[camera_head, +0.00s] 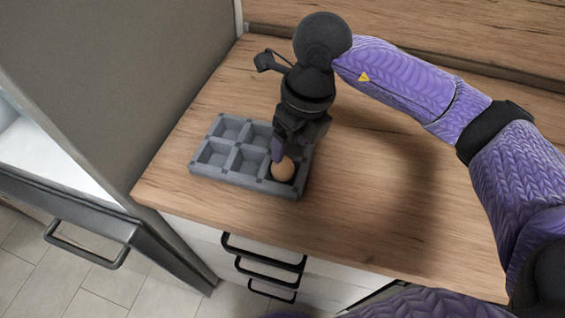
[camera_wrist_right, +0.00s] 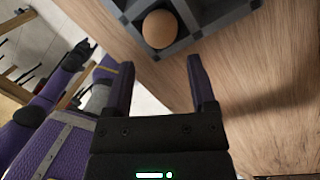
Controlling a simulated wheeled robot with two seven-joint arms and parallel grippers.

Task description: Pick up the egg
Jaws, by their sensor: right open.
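A brown egg (camera_head: 284,169) sits in the front right compartment of a grey divided tray (camera_head: 240,181) on the wooden counter. In the right wrist view the egg (camera_wrist_right: 160,29) lies in its compartment, beyond the fingertips. My right gripper (camera_head: 279,150) is over the tray at the egg, pointing down, and partly covers the back right compartments in the head view. In the right wrist view its two fingers (camera_wrist_right: 160,72) are apart with nothing between them. The other compartments that show are empty. My left gripper is not in view.
The wooden counter (camera_head: 400,216) is clear to the right of the tray. A tall grey panel (camera_head: 130,70) stands close on the left, and a wooden splashback (camera_head: 430,32) runs along the back. Drawers with black handles (camera_head: 264,252) are below the front edge.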

